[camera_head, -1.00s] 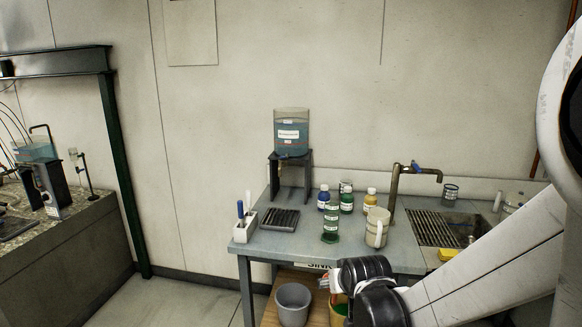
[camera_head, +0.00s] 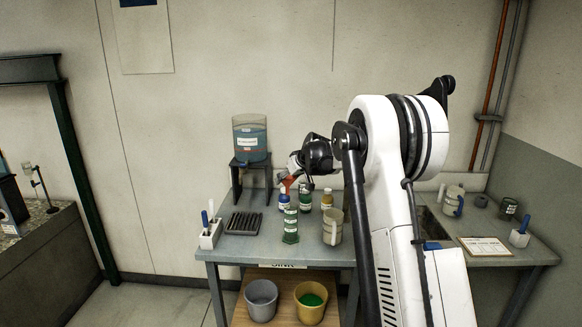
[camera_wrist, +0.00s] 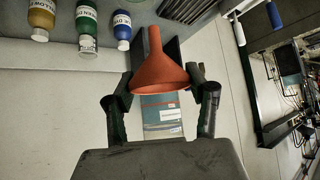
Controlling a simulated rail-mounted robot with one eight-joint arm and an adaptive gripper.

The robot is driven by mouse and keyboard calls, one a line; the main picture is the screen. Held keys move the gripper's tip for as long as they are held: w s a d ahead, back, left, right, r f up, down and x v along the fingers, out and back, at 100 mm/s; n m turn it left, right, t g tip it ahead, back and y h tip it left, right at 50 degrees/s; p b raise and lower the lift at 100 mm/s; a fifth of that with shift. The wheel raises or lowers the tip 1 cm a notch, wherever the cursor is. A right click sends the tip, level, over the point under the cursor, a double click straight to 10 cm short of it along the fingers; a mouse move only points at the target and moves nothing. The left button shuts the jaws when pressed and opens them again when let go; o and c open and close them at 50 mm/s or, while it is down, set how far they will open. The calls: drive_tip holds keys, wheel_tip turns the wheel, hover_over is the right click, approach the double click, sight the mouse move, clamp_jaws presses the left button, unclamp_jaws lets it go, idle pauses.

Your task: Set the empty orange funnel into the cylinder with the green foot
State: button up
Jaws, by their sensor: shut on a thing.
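The orange funnel (camera_wrist: 157,68) is held between the two fingers of my gripper (camera_wrist: 160,100) in the wrist view, and its bowl looks empty from the part that shows. In the head view the orange funnel (camera_head: 289,181) shows small beneath my gripper (camera_head: 293,166), above the bench. The cylinder with the green foot (camera_head: 291,222) stands upright on the bench, below and close to the funnel in the picture. The funnel is apart from the cylinder, as far as the head view shows. The cylinder is not clearly visible in the wrist view.
Several capped bottles (camera_head: 327,200) stand behind the cylinder. A beige jug (camera_head: 332,228) stands to its right. A dark rack (camera_head: 243,223) lies to the left, and a blue-liquid tank (camera_head: 250,140) stands on a stand behind. Two buckets (camera_head: 262,298) sit on the lower shelf.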

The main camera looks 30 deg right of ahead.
drive_tip(key=shift+w+d+r, duration=0.3)
drive_tip(key=shift+d+r, duration=0.05)
drive_tip(key=shift+d, duration=0.15)
drive_tip(key=shift+w+d+r, duration=0.25)
drive_tip(key=shift+d+r, duration=0.1)
drive_tip(key=shift+d, duration=0.15)
drive_tip(key=shift+s+f, duration=0.1)
drive_tip(key=shift+f+b, duration=0.4)
drive_tip(key=b, duration=0.3)
hover_over(287, 204)
drive_tip(key=s, duration=0.3)
drive_tip(key=shift+w+d+f, duration=0.1)
drive_tip(key=shift+d+f, duration=0.05)
drive_tip(key=shift+f, duration=1.1)
drive_tip(key=shift+w+d+f, duration=0.1)
drive_tip(key=shift+f, duration=1.1)
drive_tip(key=shift+f+b, duration=2.45)
drive_tip(key=shift+f, duration=0.7)
drive_tip(key=o, duration=1)
drive_tip(key=shift+s, duration=0.1)
